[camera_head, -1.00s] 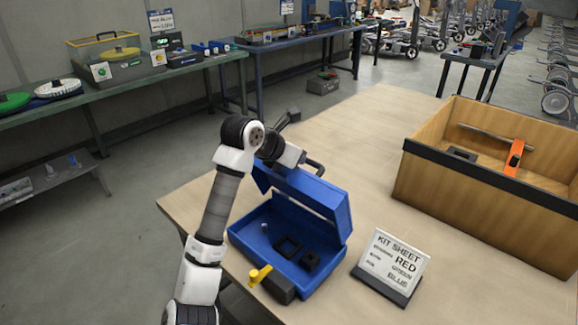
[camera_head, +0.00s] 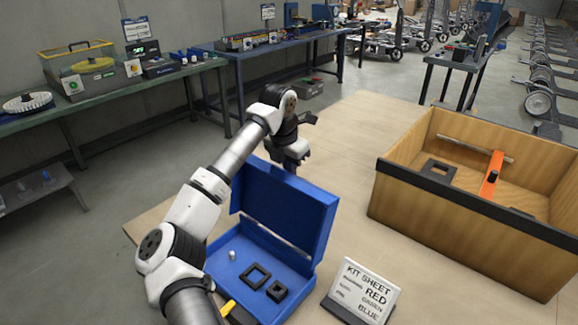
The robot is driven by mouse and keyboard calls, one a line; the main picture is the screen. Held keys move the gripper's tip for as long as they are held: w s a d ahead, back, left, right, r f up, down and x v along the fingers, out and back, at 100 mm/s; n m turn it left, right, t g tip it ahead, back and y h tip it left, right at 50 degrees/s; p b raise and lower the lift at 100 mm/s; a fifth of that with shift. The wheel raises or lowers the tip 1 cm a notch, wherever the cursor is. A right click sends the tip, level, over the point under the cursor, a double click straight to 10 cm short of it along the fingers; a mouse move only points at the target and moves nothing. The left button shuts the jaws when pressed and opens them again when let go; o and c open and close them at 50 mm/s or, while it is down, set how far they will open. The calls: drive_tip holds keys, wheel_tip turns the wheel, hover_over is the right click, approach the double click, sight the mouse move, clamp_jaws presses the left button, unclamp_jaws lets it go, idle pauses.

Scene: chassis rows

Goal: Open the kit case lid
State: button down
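The blue kit case (camera_head: 292,272) sits on the wooden table with its lid (camera_head: 285,208) standing up, open. Inside lie a black square frame (camera_head: 247,282), a smaller black square part (camera_head: 277,291) and a small pale peg (camera_head: 232,255). A yellow latch (camera_head: 228,308) shows at the front, partly cut off by my arm. My gripper (camera_head: 296,163) is just behind the lid's top edge, pointing down. Its fingertips are small and partly hidden by the lid, so I cannot see whether they are open or whether they touch it.
A kit sheet sign (camera_head: 365,290) stands right of the case. A wooden crate (camera_head: 460,235) with an orange part (camera_head: 491,176) and a black frame part (camera_head: 438,170) stands farther right. The table (camera_head: 345,135) behind the case is clear. Workbenches line the wall.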

drive_tip(key=shift+w+d+f, duration=0.15)
drive_tip(key=shift+d+f, duration=0.15)
drive_tip(key=shift+d, duration=0.05)
